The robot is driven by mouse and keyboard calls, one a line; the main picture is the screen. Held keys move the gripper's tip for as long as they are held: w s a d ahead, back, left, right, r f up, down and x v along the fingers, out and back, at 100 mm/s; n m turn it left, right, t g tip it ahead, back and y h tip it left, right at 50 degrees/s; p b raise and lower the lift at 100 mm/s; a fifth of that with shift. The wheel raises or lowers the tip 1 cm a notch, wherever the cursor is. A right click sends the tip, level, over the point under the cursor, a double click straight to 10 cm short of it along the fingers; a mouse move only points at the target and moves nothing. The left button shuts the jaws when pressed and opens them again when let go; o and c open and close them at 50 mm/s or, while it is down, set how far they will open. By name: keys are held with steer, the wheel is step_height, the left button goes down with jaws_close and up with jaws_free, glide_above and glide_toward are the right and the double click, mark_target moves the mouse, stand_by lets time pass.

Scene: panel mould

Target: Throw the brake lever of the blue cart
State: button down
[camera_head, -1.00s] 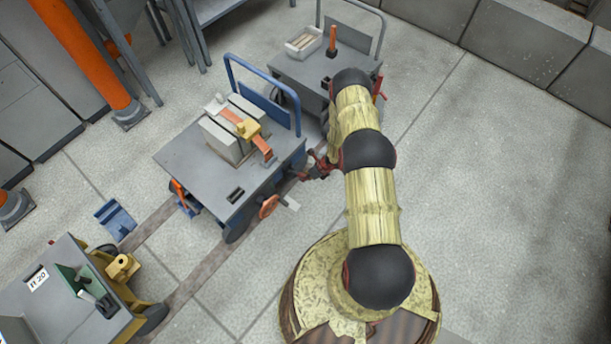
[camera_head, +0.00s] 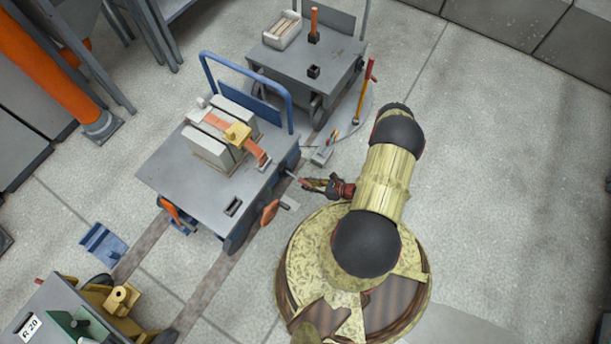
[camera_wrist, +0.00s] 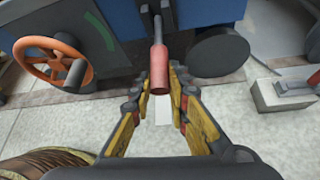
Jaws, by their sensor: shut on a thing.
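The blue cart (camera_head: 165,172) has a grey top and a blue push handle. It also shows in the wrist view (camera_wrist: 112,14) as a blue side wall. Its brake lever (camera_wrist: 159,66) is a grey rod with a red grip and sticks out from the cart's side towards me. In the head view the lever (camera_head: 292,175) is small beside my gripper. My gripper (camera_wrist: 159,88) is shut on the lever's red grip, with a yellow-and-black finger on each side. In the head view my gripper (camera_head: 311,184) is at the cart's right side.
An orange handwheel (camera_wrist: 50,60) is left of the lever, and a dark wheel (camera_wrist: 220,53) is right of it. A pale block with a red part (camera_wrist: 285,93) stands on the floor. Another grey cart (camera_head: 300,65) stands behind. The floor at the right is clear.

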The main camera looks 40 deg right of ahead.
steer(key=shift+w+a+f+t+y, duration=0.15)
steer(key=shift+w+f+t+y, duration=0.15)
steer(key=shift+f+t, duration=0.5)
steer(key=shift+w+a+f+t+y, duration=0.15)
steer(key=shift+f+t+y, duration=0.2)
steer(key=shift+f+t, duration=0.4)
steer(key=shift+w+a+f+t+y, duration=0.1)
steer(key=shift+w+f+t+y, duration=0.2)
steer(key=shift+f+t, duration=0.5)
steer(key=shift+f, duration=0.2)
steer(key=c, duration=1.7)
jaws_free()
steer(key=shift+d, duration=0.1)
steer(key=v, duration=1.2)
steer(key=shift+r, duration=0.1)
